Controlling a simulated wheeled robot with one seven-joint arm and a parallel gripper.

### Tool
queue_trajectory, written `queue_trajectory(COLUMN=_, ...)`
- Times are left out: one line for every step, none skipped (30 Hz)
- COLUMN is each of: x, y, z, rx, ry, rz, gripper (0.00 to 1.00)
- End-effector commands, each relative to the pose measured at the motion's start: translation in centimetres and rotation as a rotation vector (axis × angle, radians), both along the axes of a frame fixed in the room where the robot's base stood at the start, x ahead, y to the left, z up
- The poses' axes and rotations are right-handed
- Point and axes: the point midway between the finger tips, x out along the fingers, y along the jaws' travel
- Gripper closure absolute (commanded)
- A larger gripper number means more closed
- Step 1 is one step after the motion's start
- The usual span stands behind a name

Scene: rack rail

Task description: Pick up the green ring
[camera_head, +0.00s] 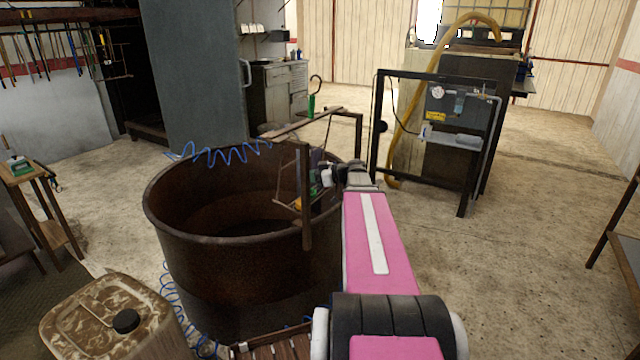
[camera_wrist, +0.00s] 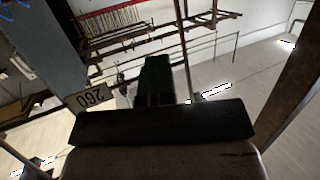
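I cannot make out a clear green ring in either view. In the head view, a small green piece with a dark hook (camera_head: 311,103) stands up by the wooden rail (camera_head: 303,124) above the drum. Another small green patch (camera_head: 315,191) shows right beside my gripper (camera_head: 322,180), behind a rusty upright; I cannot tell its shape. My gripper is over the right rim of the rusty drum (camera_head: 185,238), partly hidden by that upright. In the wrist view, my gripper (camera_wrist: 156,62) is a dark, green-tinged shape in shadow; whether its fingers are apart is not clear.
The rusty upright (camera_head: 306,225) stands close to my gripper. A blue-grey cabinet (camera_head: 190,70) is behind the drum, and a black frame with a gauge panel (camera_head: 455,115) is to the right. A brown canister (camera_head: 105,315) is front left.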

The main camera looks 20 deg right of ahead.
Motion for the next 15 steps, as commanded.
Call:
queue_trajectory(x=-0.4, y=1.1, z=0.6, rx=-0.001, ry=-0.002, rz=0.001, gripper=1.0)
queue_trajectory(x=-0.5, y=1.6, z=0.9, rx=0.0, ry=-0.001, rz=0.001, gripper=1.0)
queue_trajectory(x=-0.7, y=2.1, z=1.2, rx=0.0, ry=0.0, rz=0.001, gripper=1.0)
queue_trajectory(x=-0.7, y=2.4, z=1.4, rx=0.0, ry=0.0, rz=0.001, gripper=1.0)
queue_trajectory(x=-0.8, y=2.7, z=1.6, rx=0.0, ry=-0.001, rz=0.001, gripper=1.0)
queue_trajectory(x=-0.8, y=3.1, z=1.9, rx=0.0, ry=-0.001, rz=0.0, gripper=1.0)
queue_trajectory(x=-0.9, y=3.4, z=2.0, rx=0.0, ry=-0.001, rz=0.0, gripper=1.0)
queue_trajectory(x=-0.9, y=3.6, z=2.2, rx=0.0, ry=-0.001, rz=0.0, gripper=1.0)
queue_trajectory(x=-0.9, y=3.8, z=2.3, rx=0.0, ry=0.0, rz=0.0, gripper=1.0)
queue_trajectory(x=-0.9, y=3.9, z=2.4, rx=0.0, ry=0.0, rz=-0.001, gripper=1.0)
queue_trajectory(x=-1.0, y=4.0, z=2.5, rx=0.0, ry=0.0, rz=-0.001, gripper=1.0)
queue_trajectory(x=-1.0, y=4.1, z=2.5, rx=0.0, ry=0.0, rz=-0.001, gripper=1.0)
queue_trajectory(x=-1.0, y=4.2, z=2.6, rx=0.0, ry=0.001, rz=-0.001, gripper=1.0)
queue_trajectory(x=-1.0, y=4.2, z=2.6, rx=0.0, ry=0.001, rz=-0.001, gripper=1.0)
queue_trajectory(x=-1.0, y=4.2, z=2.6, rx=0.0, ry=0.001, rz=-0.001, gripper=1.0)
